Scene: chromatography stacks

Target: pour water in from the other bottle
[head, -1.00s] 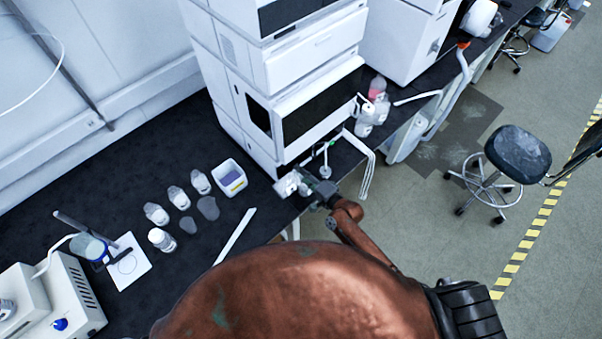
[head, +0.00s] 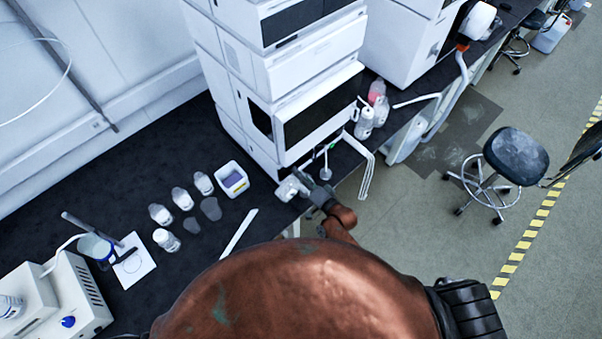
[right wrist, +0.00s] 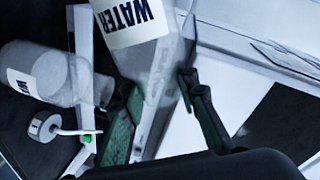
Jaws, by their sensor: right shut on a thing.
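My right gripper (head: 308,186) is shut on a clear bottle with a white WATER label (right wrist: 132,22), at the bench's front edge beside the instrument stack. In the right wrist view its fingers (right wrist: 165,112) are on both sides of the clear bottle body. In the head view the held bottle (head: 287,189) is small and partly hidden. A second WATER bottle (right wrist: 48,75) shows at the left of the right wrist view, apart from the fingers. I cannot tell the water level in either bottle. My left gripper is not in view.
The white instrument stack (head: 290,90) stands behind the gripper. Several small bottles (head: 166,240) and a white box (head: 232,180) stand on the dark bench to the left. More bottles (head: 364,122) stand right of the stack. A stool (head: 515,155) is on the floor.

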